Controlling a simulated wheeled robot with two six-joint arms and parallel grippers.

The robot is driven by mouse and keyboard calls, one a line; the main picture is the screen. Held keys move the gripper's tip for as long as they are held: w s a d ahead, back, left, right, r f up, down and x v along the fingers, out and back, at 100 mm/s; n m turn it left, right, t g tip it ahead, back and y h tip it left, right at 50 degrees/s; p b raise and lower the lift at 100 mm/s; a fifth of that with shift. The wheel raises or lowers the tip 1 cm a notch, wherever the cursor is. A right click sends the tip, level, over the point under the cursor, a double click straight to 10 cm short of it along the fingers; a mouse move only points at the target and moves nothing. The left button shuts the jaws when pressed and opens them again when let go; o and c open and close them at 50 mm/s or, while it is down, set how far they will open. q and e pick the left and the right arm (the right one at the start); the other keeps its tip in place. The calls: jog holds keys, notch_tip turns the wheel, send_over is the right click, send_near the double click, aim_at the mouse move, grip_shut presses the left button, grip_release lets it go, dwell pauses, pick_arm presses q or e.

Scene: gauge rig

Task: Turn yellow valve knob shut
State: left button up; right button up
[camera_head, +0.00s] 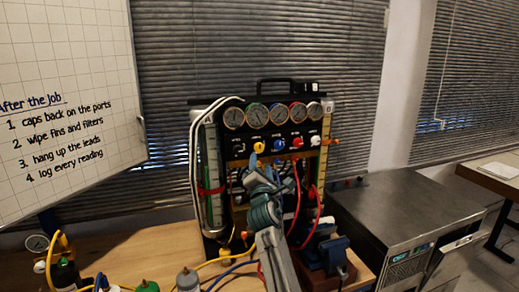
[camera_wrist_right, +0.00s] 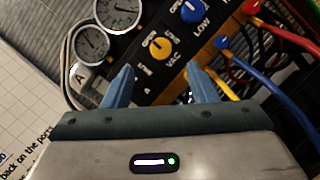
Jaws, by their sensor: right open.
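The yellow valve knob (camera_head: 259,147) sits at the left of a row of coloured knobs on the gauge rig panel. In the right wrist view the yellow knob (camera_wrist_right: 160,48) is marked VAC and has a dark pointer bar on its face. My right gripper (camera_head: 261,168) is just below the knob in the head view. In the wrist view its two blue fingers (camera_wrist_right: 160,78) are apart with nothing between them, and the knob shows beyond and between the tips. They look clear of it. My left gripper is not in view.
Round gauges (camera_head: 279,115) line the panel above the knobs. A blue LOW knob (camera_wrist_right: 190,11) is close beside the yellow one. Red hoses (camera_head: 297,195) hang right of my arm. A whiteboard (camera_head: 70,90) stands left, a steel cabinet (camera_head: 400,210) right.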

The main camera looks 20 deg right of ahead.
aim_at(260, 149)
jog(key=x, duration=0.9)
jog(key=shift+w+d, duration=0.1)
jog(key=shift+w, duration=0.2)
jog(key=shift+c, duration=0.4)
jog(key=c, duration=0.9)
